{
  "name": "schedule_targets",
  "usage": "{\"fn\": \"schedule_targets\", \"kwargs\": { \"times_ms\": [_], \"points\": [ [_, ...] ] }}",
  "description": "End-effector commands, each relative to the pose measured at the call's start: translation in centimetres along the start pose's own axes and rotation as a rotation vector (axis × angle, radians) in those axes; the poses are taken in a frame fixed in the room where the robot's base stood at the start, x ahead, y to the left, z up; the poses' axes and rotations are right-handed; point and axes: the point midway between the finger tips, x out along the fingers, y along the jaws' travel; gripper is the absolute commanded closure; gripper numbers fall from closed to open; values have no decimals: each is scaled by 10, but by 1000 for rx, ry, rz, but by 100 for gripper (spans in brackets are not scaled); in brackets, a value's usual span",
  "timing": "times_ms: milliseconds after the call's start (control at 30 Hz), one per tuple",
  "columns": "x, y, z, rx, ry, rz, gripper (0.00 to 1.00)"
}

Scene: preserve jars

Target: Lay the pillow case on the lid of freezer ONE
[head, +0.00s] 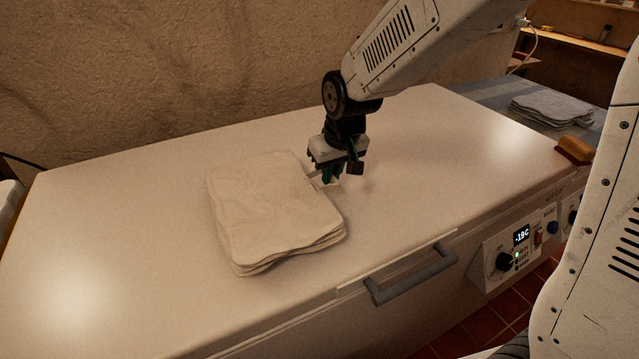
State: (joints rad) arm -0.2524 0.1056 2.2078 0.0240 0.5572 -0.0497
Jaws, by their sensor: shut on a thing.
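The pillow case (275,212) is a folded, cream-coloured stack of cloth. It lies flat on the white freezer lid (110,235), left of the middle of the picture. My gripper (330,181) points down at the cloth's right edge and is shut on that edge. The fingertips are dark and small, and the pinched bit of cloth is partly hidden by them. No number that would name this freezer is readable in the head view.
A grey handle (412,275) sticks out at the freezer's front. A control panel (515,243) reading about -19C is to its right. A brown block (574,150) sits at the lid's right edge. Another folded cloth (552,110) lies on a grey surface behind. The lid around the pillow case is clear.

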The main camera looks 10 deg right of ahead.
Motion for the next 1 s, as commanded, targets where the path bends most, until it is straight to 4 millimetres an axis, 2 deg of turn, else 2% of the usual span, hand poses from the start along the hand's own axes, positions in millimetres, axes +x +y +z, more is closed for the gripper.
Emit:
{"fn": "schedule_targets", "kwargs": {
  "times_ms": [333,533,900,933,1000],
  "points": [
    [9,-24,-16,-2,0,0,100],
    [40,-21,-6,1,-3,0,100],
    [44,-20,-5,1,1,0,100],
    [44,-20,-6,1,1,0,84],
    [43,-20,-6,1,1,0,68]
  ]
}}
